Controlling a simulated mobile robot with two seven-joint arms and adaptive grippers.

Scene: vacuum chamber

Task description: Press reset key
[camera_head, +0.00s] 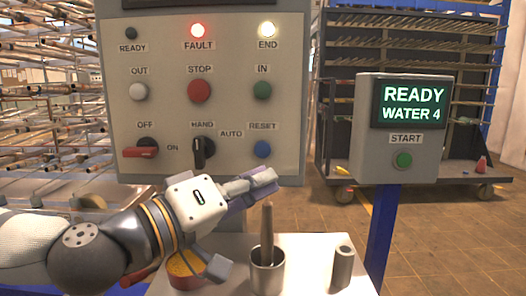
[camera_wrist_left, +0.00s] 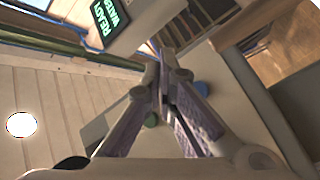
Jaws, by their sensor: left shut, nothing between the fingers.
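The reset key is a round blue button (camera_head: 263,149) under the RESET label, at the lower right of the grey control panel (camera_head: 230,100). My left gripper (camera_head: 272,176) is shut and empty. In the head view its fingertips show just below the blue button, with a gap in the picture. In the left wrist view the gripper (camera_wrist_left: 161,65) is closed to a point, and the blue button (camera_wrist_left: 201,88) shows to the right of the fingers. Whether the tips are at the panel's depth cannot be told. My right gripper is not in view.
A black HAND/AUTO selector (camera_head: 203,152) sits left of the reset key. Below stand a metal cup (camera_head: 267,278) with a pestle and a small cylinder (camera_head: 343,266). A READY display box (camera_head: 405,128) stands right.

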